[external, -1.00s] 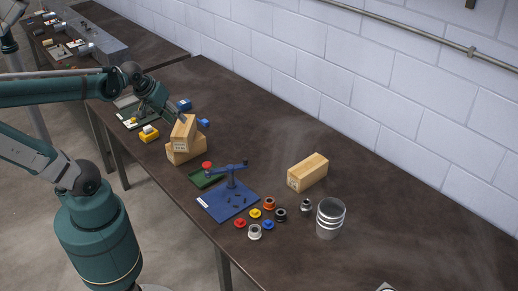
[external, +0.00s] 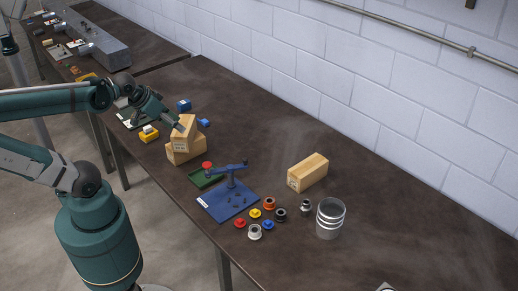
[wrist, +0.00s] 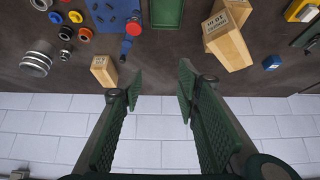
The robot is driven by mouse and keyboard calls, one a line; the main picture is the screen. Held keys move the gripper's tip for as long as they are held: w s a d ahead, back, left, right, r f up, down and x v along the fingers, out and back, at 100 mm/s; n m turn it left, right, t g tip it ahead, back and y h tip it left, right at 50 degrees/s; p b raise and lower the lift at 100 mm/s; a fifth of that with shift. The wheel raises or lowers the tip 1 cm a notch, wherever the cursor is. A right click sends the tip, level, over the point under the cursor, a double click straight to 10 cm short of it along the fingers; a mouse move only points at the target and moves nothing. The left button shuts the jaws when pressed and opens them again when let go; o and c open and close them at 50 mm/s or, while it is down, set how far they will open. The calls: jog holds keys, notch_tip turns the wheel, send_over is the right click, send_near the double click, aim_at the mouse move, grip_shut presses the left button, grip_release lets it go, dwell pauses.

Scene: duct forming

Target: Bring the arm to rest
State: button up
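My gripper (external: 179,124) is at the far left part of the dark table in the external view, raised and close to two wooden blocks (external: 183,148) that rest one on the other. In the wrist view my gripper (wrist: 161,88) has its two green padded fingers spread wide, with nothing between them. Whether the fingers touch the upper block cannot be told from the external view; in the wrist view the blocks (wrist: 229,42) lie clear of them.
The table (external: 390,215) carries a blue lever fixture (external: 222,203), a green tray (external: 198,181), several small coloured spools, a lone wooden block (external: 308,173) and a ribbed metal cylinder (external: 330,220). A yellow part (external: 149,135) sits near the left edge. A block wall (external: 400,90) stands behind.

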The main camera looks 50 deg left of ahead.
jog(key=shift+f+b, duration=2.4)
jog(key=shift+f, duration=0.25)
